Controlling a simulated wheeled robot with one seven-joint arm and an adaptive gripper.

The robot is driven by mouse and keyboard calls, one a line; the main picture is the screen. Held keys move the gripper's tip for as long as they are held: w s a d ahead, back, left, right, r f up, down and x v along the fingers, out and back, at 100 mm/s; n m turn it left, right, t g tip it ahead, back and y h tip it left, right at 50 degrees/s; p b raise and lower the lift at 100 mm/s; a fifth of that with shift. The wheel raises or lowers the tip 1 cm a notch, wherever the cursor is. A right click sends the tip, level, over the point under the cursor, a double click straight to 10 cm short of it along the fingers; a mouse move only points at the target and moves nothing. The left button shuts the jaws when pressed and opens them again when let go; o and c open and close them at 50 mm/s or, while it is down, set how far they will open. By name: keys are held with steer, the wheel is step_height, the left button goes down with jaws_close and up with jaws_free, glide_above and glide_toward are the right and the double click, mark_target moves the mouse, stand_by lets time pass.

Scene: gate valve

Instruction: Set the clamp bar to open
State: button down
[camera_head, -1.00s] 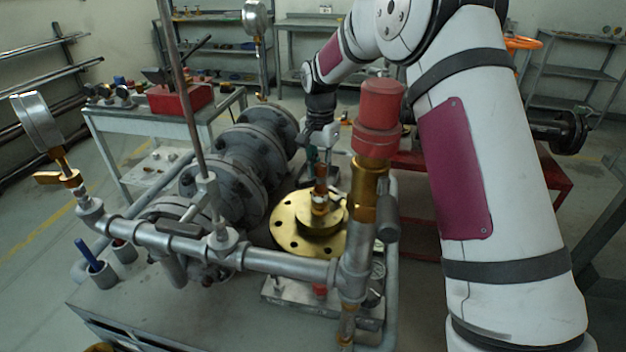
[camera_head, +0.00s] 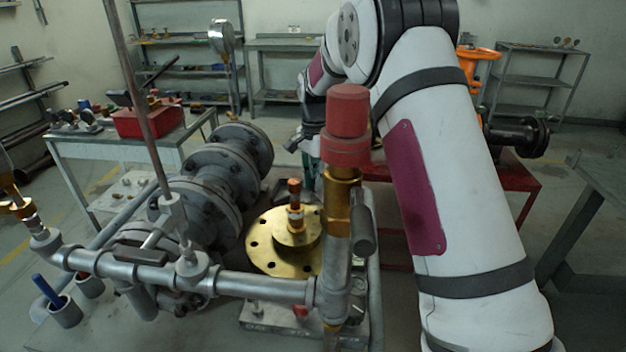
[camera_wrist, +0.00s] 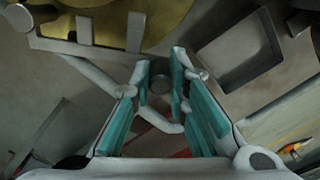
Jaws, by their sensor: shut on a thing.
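My gripper (camera_wrist: 160,75) has teal-padded fingers in the wrist view. A grey rounded piece (camera_wrist: 158,86), seemingly the end of the clamp bar, sits between the fingertips, and the gripper is shut on it. The bar's full length and angle are hard to make out. In the head view my gripper is mostly hidden behind the red-capped fitting (camera_head: 346,125); only part of it shows, beyond the brass flange (camera_head: 268,250). The brass flange also shows at the top of the wrist view (camera_wrist: 185,18), apart from the fingers.
Grey pipework (camera_head: 240,285) and the red-capped fitting stand in front of my gripper. A grey flanged valve body (camera_head: 215,185) lies at left. A red table (camera_head: 460,185) stands behind my arm. A rectangular recess (camera_wrist: 238,50) lies right of the fingers.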

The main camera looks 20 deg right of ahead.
steer(key=shift+w+r, duration=0.1)
steer(key=c, duration=1.5)
jaws_free()
steer(key=shift+c, duration=0.2)
step_height(320, 180, up, 12)
